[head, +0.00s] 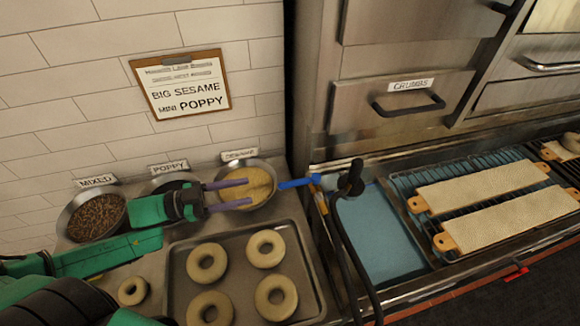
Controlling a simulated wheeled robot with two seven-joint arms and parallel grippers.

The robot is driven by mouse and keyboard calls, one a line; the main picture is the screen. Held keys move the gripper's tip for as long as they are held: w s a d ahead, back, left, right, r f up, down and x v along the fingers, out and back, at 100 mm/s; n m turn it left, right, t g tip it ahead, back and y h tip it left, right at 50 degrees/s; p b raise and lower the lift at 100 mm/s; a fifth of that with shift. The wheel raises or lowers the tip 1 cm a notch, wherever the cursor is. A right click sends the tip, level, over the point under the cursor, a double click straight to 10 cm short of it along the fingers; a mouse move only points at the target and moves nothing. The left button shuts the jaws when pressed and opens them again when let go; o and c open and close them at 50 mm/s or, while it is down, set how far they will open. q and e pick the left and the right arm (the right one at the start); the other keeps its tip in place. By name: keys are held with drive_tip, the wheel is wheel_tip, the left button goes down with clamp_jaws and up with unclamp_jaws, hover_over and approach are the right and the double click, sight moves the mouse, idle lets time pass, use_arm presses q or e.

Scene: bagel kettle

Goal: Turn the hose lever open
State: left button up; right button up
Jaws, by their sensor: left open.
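The hose lever (298,183) is a blue handle at the centre. It points left from a small brass-coloured fitting beside the black hose (345,225). My left gripper (249,192) comes in from the left with its two purple fingers parted. The fingers point right over the bowl of pale seeds (262,181), and their tips stop short of the lever's left end. Nothing shows between them. The gripper appears apart from the lever, though its height relative to it is hard to tell. My right gripper is not in view.
A metal tray (238,244) with several bagels lies below the gripper. A mixed-seed bowl (97,215) and a partly hidden poppy bowl (175,183) stand at left. A blue basin (385,235) and wire racks with two long boards (505,222) lie right. Metal drawers (400,105) rise behind.

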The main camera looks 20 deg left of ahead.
use_arm(q)
drive_tip(key=b, duration=0.1)
approach(306, 180)
drive_tip(key=x, duration=0.2)
drive_tip(key=p+x, duration=0.1)
drive_tip(key=x, duration=0.4)
drive_tip(key=shift+w+f, duration=0.25)
drive_tip(key=shift+f, duration=0.15)
drive_tip(key=shift+d, duration=0.25)
drive_tip(key=shift+f, duration=0.1)
drive_tip(key=shift+a, duration=0.15)
drive_tip(key=c, duration=0.8)
clamp_jaws()
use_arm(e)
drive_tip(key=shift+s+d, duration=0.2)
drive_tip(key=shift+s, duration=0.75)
use_arm(q)
drive_tip(key=shift+w, duration=0.1)
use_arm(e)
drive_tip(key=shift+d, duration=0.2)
